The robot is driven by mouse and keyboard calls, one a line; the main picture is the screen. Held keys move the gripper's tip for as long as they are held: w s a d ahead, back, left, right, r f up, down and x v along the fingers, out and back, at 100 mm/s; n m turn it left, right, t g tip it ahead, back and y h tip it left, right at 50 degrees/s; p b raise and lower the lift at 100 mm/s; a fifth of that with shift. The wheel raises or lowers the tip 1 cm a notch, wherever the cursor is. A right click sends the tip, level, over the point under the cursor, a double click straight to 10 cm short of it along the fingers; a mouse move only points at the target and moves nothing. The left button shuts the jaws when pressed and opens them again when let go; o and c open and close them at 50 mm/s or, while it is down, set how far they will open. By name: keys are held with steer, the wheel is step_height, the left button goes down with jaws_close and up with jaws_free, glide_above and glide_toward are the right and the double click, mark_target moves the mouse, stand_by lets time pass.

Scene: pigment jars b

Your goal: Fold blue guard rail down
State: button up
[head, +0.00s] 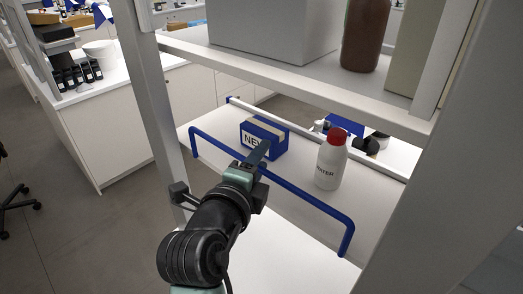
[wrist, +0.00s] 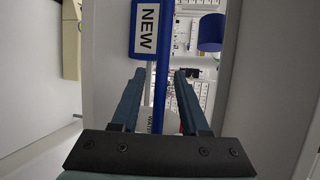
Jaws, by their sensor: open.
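The blue guard rail (head: 305,193) stands raised along the front edge of the white middle shelf (head: 215,155), with a bent post at each end. My gripper (head: 259,153) reaches the rail near its middle from the front. In the wrist view the rail (wrist: 162,90) runs between the two fingers of my gripper (wrist: 159,74), which are open with a gap on each side. I see no contact between fingers and rail. In the head view the gripper hides a short part of the rail.
Behind the rail on the shelf are a blue box labelled NEW (head: 276,137) and a white bottle with a red cap (head: 331,162). An upper shelf (head: 290,72) with containers hangs above. White uprights (head: 160,100) flank the shelf. Floor shows at the left.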

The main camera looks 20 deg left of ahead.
steer(key=shift+w+f, duration=0.1)
steer(key=shift+w, duration=0.3)
jaws_close()
stand_by(1.3)
